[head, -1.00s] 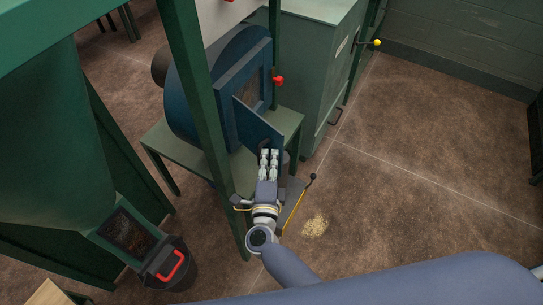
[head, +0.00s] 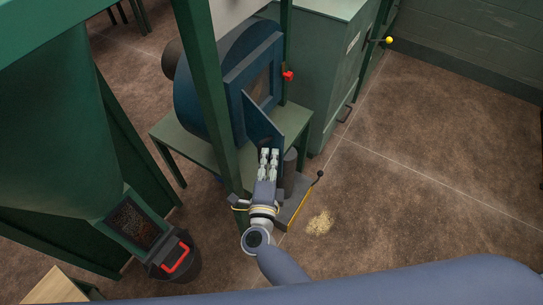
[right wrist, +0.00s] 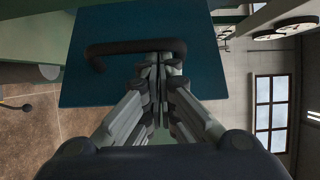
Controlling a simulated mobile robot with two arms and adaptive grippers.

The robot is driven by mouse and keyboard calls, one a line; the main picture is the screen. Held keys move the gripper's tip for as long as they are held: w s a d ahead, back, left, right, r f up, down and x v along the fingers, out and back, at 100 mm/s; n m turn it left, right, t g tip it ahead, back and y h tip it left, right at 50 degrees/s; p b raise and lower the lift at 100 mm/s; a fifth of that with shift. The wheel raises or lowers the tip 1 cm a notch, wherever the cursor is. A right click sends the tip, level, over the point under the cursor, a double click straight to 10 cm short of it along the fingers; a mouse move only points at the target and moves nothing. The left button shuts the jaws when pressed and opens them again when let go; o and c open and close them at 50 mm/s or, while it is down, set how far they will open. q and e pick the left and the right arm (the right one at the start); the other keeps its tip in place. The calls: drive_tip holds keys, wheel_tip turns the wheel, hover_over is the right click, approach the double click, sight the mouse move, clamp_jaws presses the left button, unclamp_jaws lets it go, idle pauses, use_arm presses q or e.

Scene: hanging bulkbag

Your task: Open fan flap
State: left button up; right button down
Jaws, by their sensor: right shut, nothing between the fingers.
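The blue fan housing (head: 215,85) stands on a green table. Its flap (head: 264,122) is a flat blue panel standing out at an angle from the housing, with part of the opening (head: 262,84) showing behind it. My right gripper (head: 268,153) is shut and empty at the flap's lower, near side. In the right wrist view the flap (right wrist: 110,25) fills the upper middle, with a black bar handle (right wrist: 120,48) across it. The shut fingertips (right wrist: 158,58) are right at this handle; whether they touch it I cannot tell. My left gripper is not in view.
A green post (head: 208,90) rises just left of the gripper. A green hopper (head: 55,120) and a dark bucket with a red handle (head: 178,265) are at left. A low pedal-like plate (head: 293,195) is beside my wrist. The floor at right is clear except for a small pale pile (head: 320,223).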

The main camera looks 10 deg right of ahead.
drive_tip(key=v, duration=1.2)
drive_tip(key=s+d+f+n+g+y, duration=0.1)
drive_tip(key=s+f+n+g+y, duration=0.25)
drive_tip(key=f+n, duration=0.7)
drive_tip(key=s+f+n+g+y, duration=0.3)
drive_tip(key=f+n+y, duration=0.15)
drive_tip(key=f, duration=1.05)
drive_tip(key=s+d+f+n+g+h, duration=0.2)
drive_tip(key=s+d+f+n+g, duration=0.2)
drive_tip(key=s+d+f, duration=0.5)
drive_tip(key=s+d+f+n+g+h+p, duration=0.1)
drive_tip(key=s+d+f+g, duration=0.5)
drive_tip(key=s, duration=1)
drive_tip(key=d+f+n+h, duration=0.1)
drive_tip(key=d+f+n, duration=0.1)
drive_tip(key=d, duration=0.3)
drive_tip(key=shift+s+f+n, duration=0.2)
drive_tip(key=shift+f+n, duration=0.2)
drive_tip(key=shift+f, duration=0.35)
drive_tip(key=shift+w, duration=0.15)
